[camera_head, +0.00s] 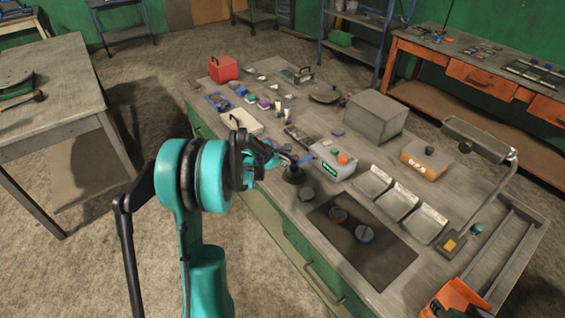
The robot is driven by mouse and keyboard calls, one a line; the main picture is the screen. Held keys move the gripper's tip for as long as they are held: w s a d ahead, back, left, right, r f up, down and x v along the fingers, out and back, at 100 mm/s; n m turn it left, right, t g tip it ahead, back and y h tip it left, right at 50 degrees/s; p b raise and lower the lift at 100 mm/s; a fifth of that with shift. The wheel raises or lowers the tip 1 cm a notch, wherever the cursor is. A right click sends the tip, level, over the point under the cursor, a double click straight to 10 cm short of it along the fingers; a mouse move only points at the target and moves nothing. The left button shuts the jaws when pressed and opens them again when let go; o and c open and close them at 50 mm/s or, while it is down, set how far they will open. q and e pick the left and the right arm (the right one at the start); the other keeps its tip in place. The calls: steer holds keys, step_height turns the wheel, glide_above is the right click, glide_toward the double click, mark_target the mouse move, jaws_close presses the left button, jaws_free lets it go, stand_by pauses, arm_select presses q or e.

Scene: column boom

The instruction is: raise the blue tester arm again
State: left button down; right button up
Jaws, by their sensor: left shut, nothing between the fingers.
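The blue tester arm (306,159) shows as a short blue bar just beyond my left gripper's fingertips, close to a round black base (294,174). It looks low and roughly level, but my gripper hides part of it, and I cannot tell its exact tilt. My left gripper (287,158) reaches in from the left over the bench's near edge. Its fingers are shut with nothing between them. I cannot tell whether they touch the blue arm. A grey box with a green display (331,161) and orange and green knobs stands just right of it. My right gripper is out of view.
The workbench (425,270) also bears a dark mat (345,270) with two round pucks, three pale trays (398,200), a large grey box (375,117), an orange-and-white device (425,160), a lamp (478,142) and a red box (223,69). Small parts crowd the far left.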

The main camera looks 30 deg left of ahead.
arm_select(q)
steer(key=shift+w+d+r, duration=0.15)
steer(key=shift+d, duration=0.1)
